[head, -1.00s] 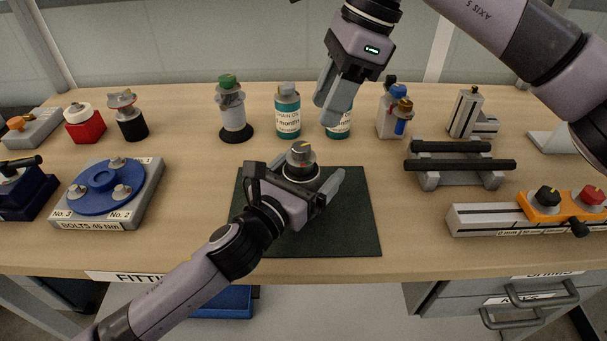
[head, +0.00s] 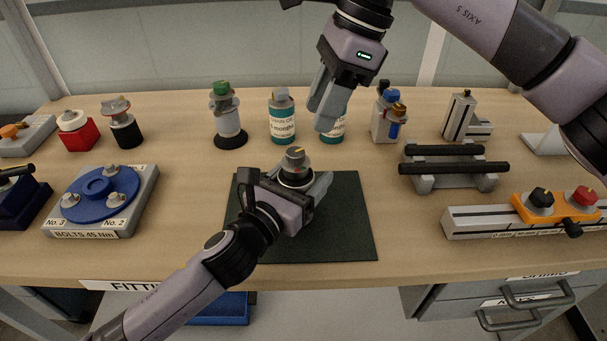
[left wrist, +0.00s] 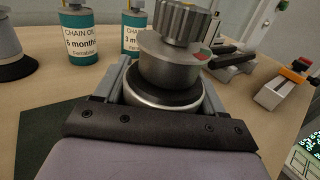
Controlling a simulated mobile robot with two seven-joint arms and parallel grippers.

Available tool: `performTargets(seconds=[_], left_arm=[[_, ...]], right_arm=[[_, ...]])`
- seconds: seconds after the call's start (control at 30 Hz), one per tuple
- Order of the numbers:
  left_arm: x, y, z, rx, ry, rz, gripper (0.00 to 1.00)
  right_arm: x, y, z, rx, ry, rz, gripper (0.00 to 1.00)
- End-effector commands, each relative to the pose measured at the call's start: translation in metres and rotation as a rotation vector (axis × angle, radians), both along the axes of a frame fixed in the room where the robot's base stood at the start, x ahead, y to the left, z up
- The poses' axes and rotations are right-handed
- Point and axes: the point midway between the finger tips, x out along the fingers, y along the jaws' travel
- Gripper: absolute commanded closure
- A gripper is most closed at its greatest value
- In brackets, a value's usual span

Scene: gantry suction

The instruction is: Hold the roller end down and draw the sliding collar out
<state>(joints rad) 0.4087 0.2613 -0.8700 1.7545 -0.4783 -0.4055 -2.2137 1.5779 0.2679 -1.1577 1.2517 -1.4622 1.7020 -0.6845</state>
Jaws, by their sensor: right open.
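A grey metal cylinder with a ribbed knob on top (head: 295,163) stands upright on a dark green mat (head: 350,225); it fills the middle of the left wrist view (left wrist: 170,65). My left gripper (head: 305,183) is low at the mat, with a finger on each side of the cylinder's lower body, close against it. My right gripper (head: 325,108) is open and empty, hanging above the bench in front of a chain oil bottle (head: 333,132). I cannot tell which part is the roller end or the sliding collar. The cylinder's foot is hidden by my left gripper.
Two dark bars lie on a grey stand (head: 421,182) at the right, behind a rail with an orange carriage (head: 553,207). A blue bolt disc (head: 97,190) sits at the left. More bottles and fittings line the back. The mat's right part is bare.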

Motion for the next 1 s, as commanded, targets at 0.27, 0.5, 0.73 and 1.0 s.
performTargets(seconds=[0.27,0.5,0.73,1.0], left_arm=[[0.0,-0.001,0.0,0.001,-0.001,-0.001,0.98],[-0.001,-0.001,0.0,0.001,-0.001,-0.002,0.98],[-0.001,-0.001,0.0,0.001,-0.001,-0.002,0.98],[-0.001,-0.001,0.0,0.001,0.0,-0.002,0.98]], right_arm=[[0.0,0.0,0.0,0.0,0.0,0.0,0.57],[-0.001,0.002,-0.004,0.022,0.009,0.007,0.31],[-0.013,0.014,-0.024,0.215,0.067,0.058,0.31],[-0.027,0.019,-0.042,0.552,0.118,0.071,0.31]])
